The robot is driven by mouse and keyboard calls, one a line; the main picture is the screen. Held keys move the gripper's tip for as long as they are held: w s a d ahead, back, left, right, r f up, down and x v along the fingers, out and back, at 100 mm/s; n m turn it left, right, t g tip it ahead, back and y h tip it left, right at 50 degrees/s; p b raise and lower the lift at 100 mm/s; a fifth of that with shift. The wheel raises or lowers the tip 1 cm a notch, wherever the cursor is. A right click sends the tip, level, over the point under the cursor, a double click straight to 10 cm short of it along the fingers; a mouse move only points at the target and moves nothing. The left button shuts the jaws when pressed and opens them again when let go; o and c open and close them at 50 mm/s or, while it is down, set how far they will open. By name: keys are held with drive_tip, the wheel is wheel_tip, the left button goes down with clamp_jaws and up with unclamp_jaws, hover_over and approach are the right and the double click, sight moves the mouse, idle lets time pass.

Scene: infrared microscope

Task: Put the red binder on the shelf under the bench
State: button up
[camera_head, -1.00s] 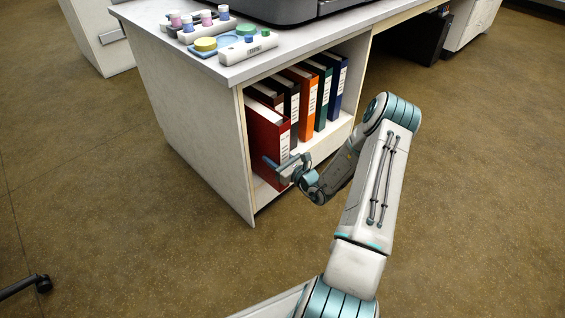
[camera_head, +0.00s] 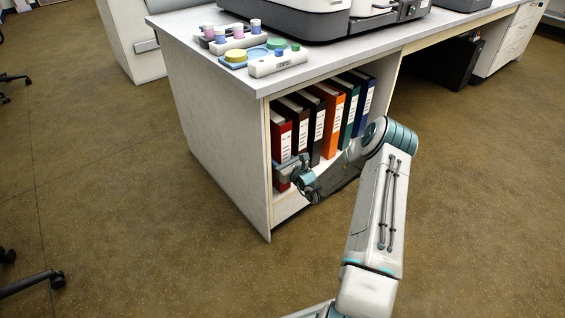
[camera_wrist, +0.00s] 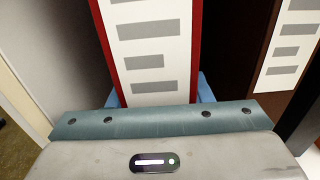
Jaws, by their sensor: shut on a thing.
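The red binder (camera_head: 281,136) stands upright at the left end of the shelf (camera_head: 290,205) under the bench. Its white label faces outward. In the wrist view the red binder (camera_wrist: 119,55) rises from between the blue finger tips, close to the camera. My gripper (camera_head: 287,168) is shut on the lower part of its spine, at the front of the shelf opening.
A brown binder (camera_head: 299,128), a black one (camera_head: 318,131), an orange one (camera_head: 336,127), a green one (camera_head: 351,118) and a blue one (camera_head: 365,106) stand to its right. The bench's side panel (camera_head: 215,130) is close on its left. Bottles and trays sit on the bench top.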

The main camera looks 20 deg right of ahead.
drive_tip(key=shift+w+a, duration=0.1)
drive_tip(key=shift+w, duration=0.2)
drive_tip(key=shift+f+b, duration=0.3)
drive_tip(key=shift+f, duration=0.2)
idle(0.4)
drive_tip(key=o, duration=1.4)
drive_tip(key=shift+c, duration=0.2)
drive_tip(key=o, duration=0.6)
drive_tip(key=shift+f, duration=0.1)
